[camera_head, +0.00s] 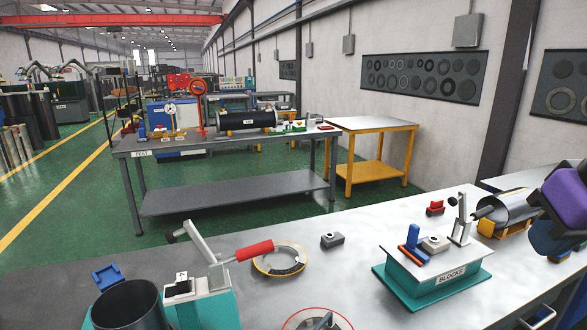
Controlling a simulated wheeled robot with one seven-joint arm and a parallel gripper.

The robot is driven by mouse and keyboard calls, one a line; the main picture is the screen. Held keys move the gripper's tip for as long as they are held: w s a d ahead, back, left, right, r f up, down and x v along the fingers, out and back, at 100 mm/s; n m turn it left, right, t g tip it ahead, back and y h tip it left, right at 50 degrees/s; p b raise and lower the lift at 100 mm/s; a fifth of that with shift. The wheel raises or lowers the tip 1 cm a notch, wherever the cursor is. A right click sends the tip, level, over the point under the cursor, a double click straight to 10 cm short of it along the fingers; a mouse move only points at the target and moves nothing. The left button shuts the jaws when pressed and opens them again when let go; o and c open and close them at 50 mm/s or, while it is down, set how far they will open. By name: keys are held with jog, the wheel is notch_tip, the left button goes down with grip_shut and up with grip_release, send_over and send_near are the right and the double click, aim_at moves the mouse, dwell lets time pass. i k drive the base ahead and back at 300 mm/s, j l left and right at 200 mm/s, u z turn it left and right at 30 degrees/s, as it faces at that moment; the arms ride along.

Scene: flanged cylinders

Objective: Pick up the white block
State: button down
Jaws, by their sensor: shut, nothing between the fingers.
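A stand labelled "BLOCKS" (450,277) with a teal base is on the near workbench, right of centre. On its top are a pale grey-white block (435,244), a blue piece (411,243), an orange strip and an upright pale plate (461,222). The pale block is the nearest match to a white block; I cannot tell its exact colour. A purple part of my arm (568,200) enters at the right edge, right of the stand and beside a dark cylinder. My gripper's fingers do not show.
A red-handled lever (255,250) stands at left.

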aim_at(434, 245)
jog(key=i+l+u, duration=0.15)
jog(key=l, duration=0.6)
jog(key=i+l+u, duration=0.2)
jog(key=l, duration=0.6)
jog(key=i+l+u, duration=0.15)
jog(key=l, duration=0.7)
jog(key=i+l+u, duration=0.2)
jog(key=l, duration=0.6)
jog(key=k, duration=0.1)
